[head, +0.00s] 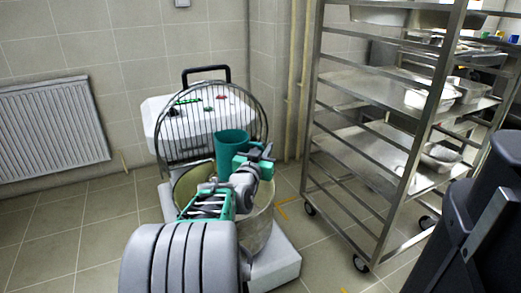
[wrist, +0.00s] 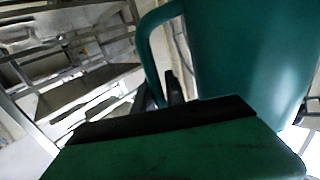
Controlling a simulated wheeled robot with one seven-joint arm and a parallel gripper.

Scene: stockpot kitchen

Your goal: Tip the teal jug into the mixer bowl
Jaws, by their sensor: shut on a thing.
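The teal jug (head: 232,146) looks about upright in the head view, in front of the mixer's wire guard and over or beside the mixer bowl (head: 258,232). My gripper (head: 256,158) is at the jug's right side, shut on it, seemingly at the handle. In the wrist view, the jug's body (wrist: 245,55) fills the upper right, and its handle (wrist: 150,40) curves down to a dark finger of my gripper (wrist: 175,92). The metal bowl is partly hidden behind my arm. The jug's contents and exact height above the bowl cannot be told.
The white mixer (head: 160,112) stands behind, with its wire guard (head: 195,93) raised around the bowl's back. A steel rack (head: 400,130) on wheels stands to the right. A dark object (head: 485,225) is at the lower right. A radiator (head: 50,127) is on the left wall; floor there is clear.

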